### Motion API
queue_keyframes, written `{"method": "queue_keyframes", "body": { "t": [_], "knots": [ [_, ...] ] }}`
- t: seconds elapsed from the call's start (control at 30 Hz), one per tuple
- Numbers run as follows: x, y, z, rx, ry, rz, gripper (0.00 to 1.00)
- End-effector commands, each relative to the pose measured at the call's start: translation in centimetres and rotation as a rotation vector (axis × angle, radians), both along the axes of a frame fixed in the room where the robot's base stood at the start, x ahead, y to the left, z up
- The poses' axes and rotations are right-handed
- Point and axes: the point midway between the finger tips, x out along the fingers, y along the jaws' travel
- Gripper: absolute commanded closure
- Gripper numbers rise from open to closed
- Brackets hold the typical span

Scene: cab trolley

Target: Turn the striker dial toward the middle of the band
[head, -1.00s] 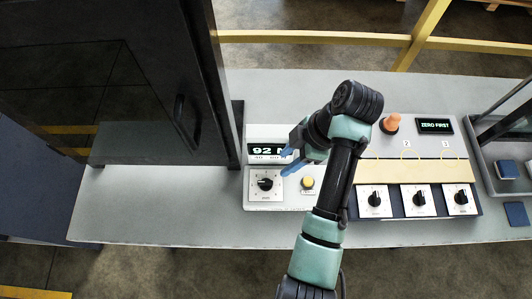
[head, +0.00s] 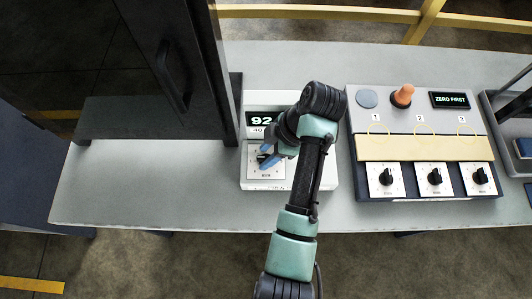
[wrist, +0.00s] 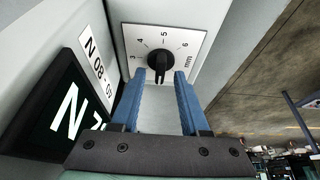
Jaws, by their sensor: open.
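The striker dial (wrist: 160,62) is a black knob on a white square plate (wrist: 195,40) with numbers from 3 to 6 readable in the wrist view. Its pointer end is hard to make out. My gripper (wrist: 163,76) is open, with one blue finger on either side of the knob's near end; I cannot tell if they touch it. In the head view my gripper (head: 266,160) covers most of the dial, leaving its plate (head: 276,173) partly in view.
At right stands a box with three dials (head: 434,177), a yellow strip and an orange knob (head: 402,95). A dark cabinet (head: 150,60) stands at left. Bare bench (head: 130,190) lies front left.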

Motion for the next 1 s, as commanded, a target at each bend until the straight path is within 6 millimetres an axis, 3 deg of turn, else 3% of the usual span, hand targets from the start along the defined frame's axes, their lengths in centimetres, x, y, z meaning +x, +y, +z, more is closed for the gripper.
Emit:
{"method": "queue_keyframes", "body": {
  "t": [0.37,0.6,1.0],
  "knots": [
    [-0.03,0.21,-0.5,-0.001,0.0,0.001,0.57],
    [-0.03,0.2,-0.48,-0.001,0.001,0.0,1.0],
    [-0.06,0.19,-0.44,0.0,0.001,-0.008,1.0]
  ]
}}
